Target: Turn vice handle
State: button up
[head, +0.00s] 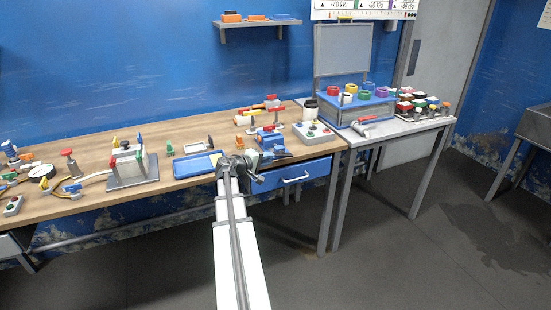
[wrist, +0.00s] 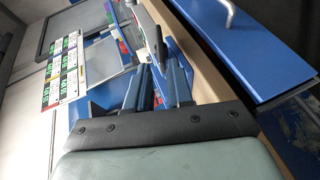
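The blue vice (head: 271,142) stands on the workbench near its front edge, above the blue drawer. My gripper (head: 256,171) is at the bench edge, just left of and in front of the vice. In the wrist view, two dark fingers of my gripper (wrist: 161,74) stand apart, with a gap between them and nothing clearly held. Blue parts close to the fingers in that view look like the vice. I cannot tell the vice handle apart from the gripper in the head view, nor whether they touch.
The blue drawer (head: 303,174) is under the bench, its pale pull (wrist: 229,14) showing in the wrist view. A blue tray (head: 186,167) lies left of my gripper. A grey button box (head: 314,132) sits right of the vice. The floor in front is clear.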

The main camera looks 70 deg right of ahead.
jog(key=shift+v, duration=1.6)
jog(key=shift+s, duration=0.1)
